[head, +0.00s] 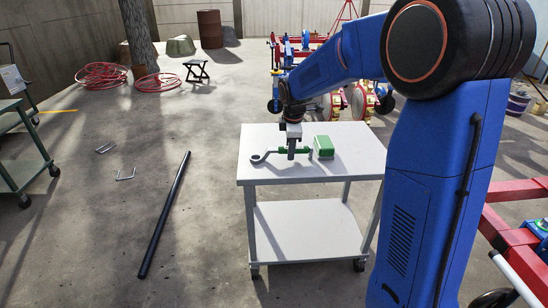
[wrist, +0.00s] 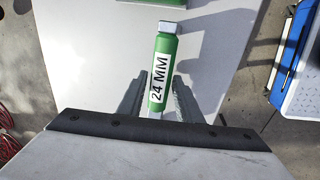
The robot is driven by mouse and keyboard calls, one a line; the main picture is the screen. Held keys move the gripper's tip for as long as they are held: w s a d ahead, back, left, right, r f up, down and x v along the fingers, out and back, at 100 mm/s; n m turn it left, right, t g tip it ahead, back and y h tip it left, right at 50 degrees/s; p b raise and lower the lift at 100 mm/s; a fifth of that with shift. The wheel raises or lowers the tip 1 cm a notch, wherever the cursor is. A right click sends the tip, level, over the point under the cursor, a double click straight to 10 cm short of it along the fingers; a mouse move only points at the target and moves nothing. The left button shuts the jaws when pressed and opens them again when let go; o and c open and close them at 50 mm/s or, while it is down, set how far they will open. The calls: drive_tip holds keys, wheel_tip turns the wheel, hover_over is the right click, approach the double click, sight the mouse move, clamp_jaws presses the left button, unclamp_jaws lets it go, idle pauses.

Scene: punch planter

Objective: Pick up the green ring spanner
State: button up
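The green ring spanner lies on the white top of a trolley (head: 262,177). Its grey ring end (head: 257,158) points left in the head view, and its green handle (head: 274,151) runs right. My gripper (head: 291,156) points down over the handle. In the wrist view the green handle (wrist: 165,55), labelled "24 MM", lies between the two fingers of my gripper (wrist: 160,90). The fingers stand apart with a narrow gap beside the handle, so the gripper looks open. The ring end is hidden by my gripper body in the wrist view.
A green box (head: 324,147) stands on the trolley top just right of the handle end. A long dark bar (head: 165,213) and bent metal pieces (head: 125,174) lie on the floor to the left. Red and blue machinery stands behind and to the right.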

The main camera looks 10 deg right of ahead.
drive_tip(key=shift+w+f, duration=0.1)
drive_tip(key=shift+f, duration=0.4)
clamp_jaws()
drive_tip(key=shift+r, duration=0.1)
